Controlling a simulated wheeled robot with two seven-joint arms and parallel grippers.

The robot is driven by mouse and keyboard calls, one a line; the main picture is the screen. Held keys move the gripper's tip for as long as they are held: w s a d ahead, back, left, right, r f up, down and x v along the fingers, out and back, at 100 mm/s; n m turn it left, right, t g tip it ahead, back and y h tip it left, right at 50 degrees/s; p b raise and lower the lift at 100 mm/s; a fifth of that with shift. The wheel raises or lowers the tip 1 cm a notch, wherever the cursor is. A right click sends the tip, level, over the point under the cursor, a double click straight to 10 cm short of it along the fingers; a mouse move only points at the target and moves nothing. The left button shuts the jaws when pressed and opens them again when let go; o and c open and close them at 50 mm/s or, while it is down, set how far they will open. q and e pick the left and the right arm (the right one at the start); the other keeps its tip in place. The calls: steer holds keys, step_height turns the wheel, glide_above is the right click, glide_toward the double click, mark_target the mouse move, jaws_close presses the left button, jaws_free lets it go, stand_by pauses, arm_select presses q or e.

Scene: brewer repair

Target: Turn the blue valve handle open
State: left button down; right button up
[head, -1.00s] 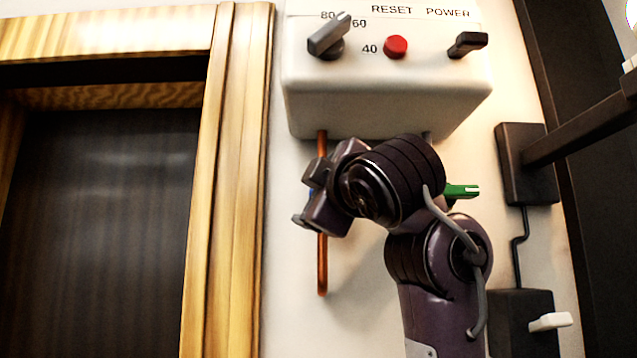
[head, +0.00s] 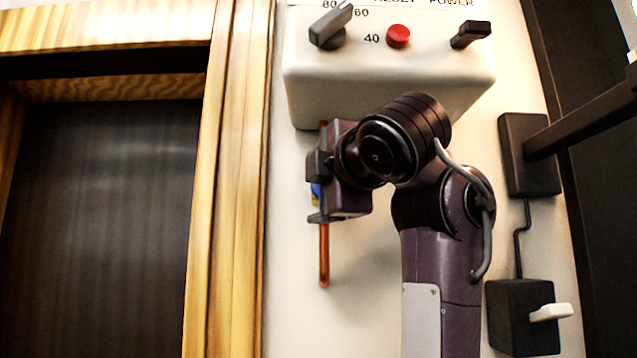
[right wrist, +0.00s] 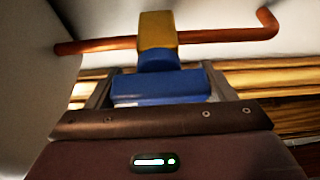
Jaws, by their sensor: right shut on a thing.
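The blue valve handle (right wrist: 160,87) sits between the two fingers of my right gripper (head: 317,191), which is shut on it. In the right wrist view the handle's wide bar spans the gap between the fingers and looks roughly parallel to the copper pipe (right wrist: 225,35). The yellow valve body (right wrist: 157,31) is on the pipe just beyond the handle. In the head view only a sliver of blue (head: 315,189) shows; my gripper hides most of the valve. The copper pipe (head: 324,255) runs down below the gripper. My left gripper is not in view.
A white control box (head: 400,80) with a grey knob (head: 331,27), a red button (head: 398,36) and a dark switch (head: 470,34) is above my arm. A wooden frame (head: 230,180) stands left of the pipe. Dark wall boxes (head: 522,317) are at the right.

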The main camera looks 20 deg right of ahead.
steer(key=o, duration=0.6)
steer(key=shift+d, duration=0.1)
steer(key=o, duration=0.4)
steer(key=shift+w+d, duration=0.15)
steer(key=shift+w, duration=0.1)
steer(key=shift+s+f+b, duration=0.1)
steer(key=shift+s+b, duration=0.3)
steer(key=shift+s, duration=0.15)
steer(key=s+b, duration=0.1)
steer(key=s, duration=0.1)
steer(key=s+b, duration=0.1)
steer(key=s, duration=0.1)
steer(key=s+b, duration=0.1)
steer(key=s, duration=0.1)
steer(key=shift+s+d, duration=0.4)
steer(key=shift+w, duration=0.1)
